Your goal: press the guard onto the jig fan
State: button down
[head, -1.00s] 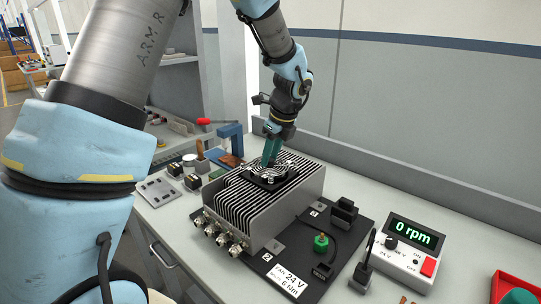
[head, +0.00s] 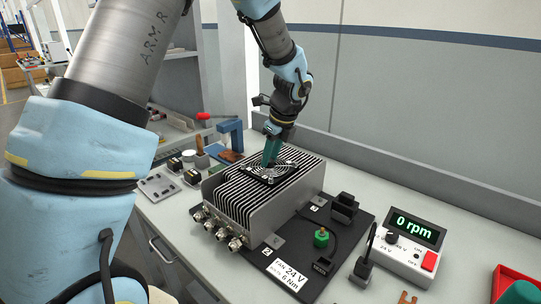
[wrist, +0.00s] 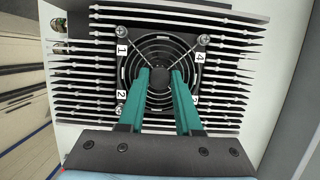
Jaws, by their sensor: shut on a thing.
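The jig fan (wrist: 124,42) is a black square frame on top of the finned heat sink, with numbered corners and bright screws in the wrist view. The guard (wrist: 160,48), a round wire grille of concentric rings, lies centred over the fan. It also shows in the head view (head: 270,172), flat on or just above the fan; I cannot tell if it is fully seated. My gripper (wrist: 162,73) points down, its two green fingers shut on the guard near its middle. In the head view my gripper (head: 269,163) stands over the fan. The fingers hide part of the guard's lower half.
The finned heat sink (head: 300,185) stands on a black base plate (head: 335,262) with a green knob (head: 321,238). A meter box (head: 412,248) reading 0 rpm is at right. A blue stand (head: 231,136) and small parts are behind at left.

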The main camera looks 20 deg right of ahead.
aim_at(279, 170)
jog(key=c, duration=0.5)
grip_release()
jog(key=b+v, duration=0.2)
jog(key=v, duration=0.8)
jog(key=shift+s+r, duration=0.15)
jog(key=shift+r, duration=0.2)
jog(key=a+f+n+g, duration=0.1)
jog(key=a+f+n, duration=0.2)
jog(key=a+n, duration=0.55)
jog(key=a+f+n+g, duration=0.1)
jog(key=a+f+n, duration=0.2)
jog(key=a+n, duration=0.55)
jog(key=s+a+f+n, duration=0.1)
jog(key=s+a+n, duration=0.1)
jog(key=a+n, duration=0.2)
jog(key=s+a+f+n+h, duration=0.1)
jog(key=s+a+n, duration=0.2)
jog(key=a, duration=0.3)
jog(key=s+a+f+n, duration=0.2)
jog(key=a+n, duration=0.3)
jog(key=a, duration=0.1)
jog(key=shift+s+n+t+h, duration=0.2)
jog(key=shift+n+t+h, duration=0.1)
jog(key=shift+h, duration=0.1)
